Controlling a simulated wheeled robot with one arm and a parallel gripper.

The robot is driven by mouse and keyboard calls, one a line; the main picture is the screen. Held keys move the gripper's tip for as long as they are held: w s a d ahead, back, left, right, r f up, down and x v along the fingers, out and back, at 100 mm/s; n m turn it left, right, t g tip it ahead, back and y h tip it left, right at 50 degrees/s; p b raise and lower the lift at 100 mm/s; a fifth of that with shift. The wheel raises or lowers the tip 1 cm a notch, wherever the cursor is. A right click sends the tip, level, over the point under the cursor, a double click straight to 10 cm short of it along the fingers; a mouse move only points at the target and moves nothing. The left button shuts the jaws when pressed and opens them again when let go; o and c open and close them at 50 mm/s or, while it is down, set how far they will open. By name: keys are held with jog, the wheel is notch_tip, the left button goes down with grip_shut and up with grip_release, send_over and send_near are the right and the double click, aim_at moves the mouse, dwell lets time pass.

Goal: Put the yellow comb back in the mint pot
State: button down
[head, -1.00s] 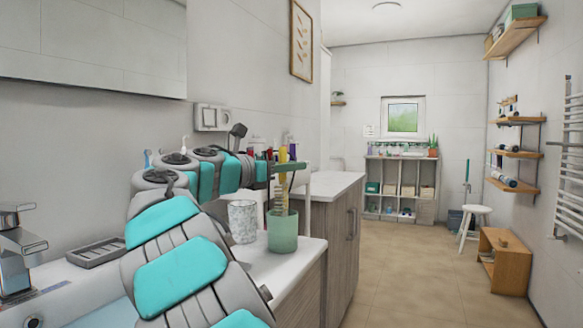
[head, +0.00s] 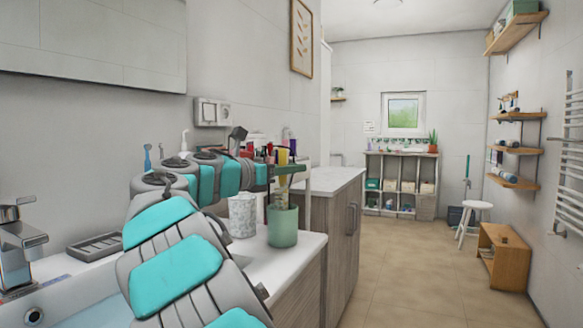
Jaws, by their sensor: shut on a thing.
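The mint pot (head: 283,228) stands upright near the front right edge of the white counter. My gripper (head: 288,169) is above the pot and shut on the yellow comb (head: 283,157). The comb is about upright, with its yellow top just above the jaws. Its lower part hangs below the jaws and reaches down to the pot's opening. The comb's lower end is hidden at the rim, so I cannot tell how deep it is inside or whether it touches the pot.
A speckled cup (head: 242,215) stands just left of the pot. Several bottles stand behind my gripper. A grey soap tray (head: 95,246) and a tap (head: 18,250) are at left. A wooden cabinet (head: 335,220) stands beyond the pot.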

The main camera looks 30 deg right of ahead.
jog(key=shift+f, duration=0.3)
dwell(0.4)
jog(key=shift+c, duration=1.1)
grip_release()
jog(key=shift+r, duration=0.1)
notch_tip(320, 180, up, 10)
jog(key=p, duration=0.1)
dwell(0.9)
dwell(0.5)
